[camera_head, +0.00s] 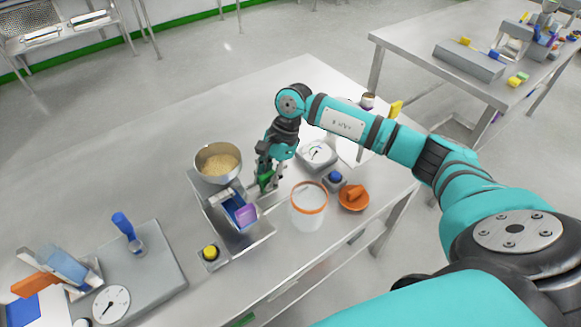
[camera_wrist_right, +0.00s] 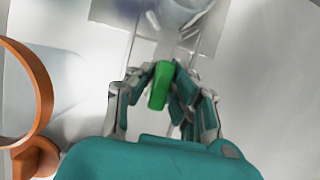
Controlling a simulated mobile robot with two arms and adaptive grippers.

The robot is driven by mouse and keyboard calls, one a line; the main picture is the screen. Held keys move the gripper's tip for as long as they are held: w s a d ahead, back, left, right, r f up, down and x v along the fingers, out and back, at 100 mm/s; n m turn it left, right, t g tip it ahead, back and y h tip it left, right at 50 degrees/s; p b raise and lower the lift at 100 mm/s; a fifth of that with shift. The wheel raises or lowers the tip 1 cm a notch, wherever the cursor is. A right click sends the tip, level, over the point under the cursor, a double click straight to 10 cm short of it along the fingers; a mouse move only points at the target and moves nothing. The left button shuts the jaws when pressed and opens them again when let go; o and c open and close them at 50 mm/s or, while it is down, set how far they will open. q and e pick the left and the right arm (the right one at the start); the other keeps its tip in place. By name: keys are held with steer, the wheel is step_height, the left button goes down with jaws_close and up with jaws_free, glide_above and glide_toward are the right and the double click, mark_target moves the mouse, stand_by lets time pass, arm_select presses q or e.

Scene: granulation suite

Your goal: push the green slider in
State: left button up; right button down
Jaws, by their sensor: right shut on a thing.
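The green slider (camera_head: 265,179) is on the right side of the metal machine with the hopper bowl. My right gripper (camera_head: 268,175) is at it, reaching down from above. In the right wrist view the green slider (camera_wrist_right: 160,87) lies between the fingertips of my right gripper (camera_wrist_right: 166,85), which are shut on it. A flat metal strip runs from the slider towards the machine. The fingers hide part of the slider in the head view. My left gripper is in neither view.
A bowl of tan granules (camera_head: 218,163) tops the machine. A clear tub with an orange rim (camera_head: 308,200), an orange scoop dish (camera_head: 353,197), a blue button box (camera_head: 335,180) and a dial gauge (camera_head: 316,154) stand close right. A yellow button (camera_head: 210,253) is in front.

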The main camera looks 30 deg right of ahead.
steer(key=shift+a, duration=1.2)
steer(key=shift+s, duration=0.15)
steer(key=c, duration=1.3)
jaws_free()
steer(key=shift+a, duration=0.1)
steer(key=shift+d+r, duration=0.2)
steer(key=v, duration=1.1)
steer(key=shift+r, duration=0.35)
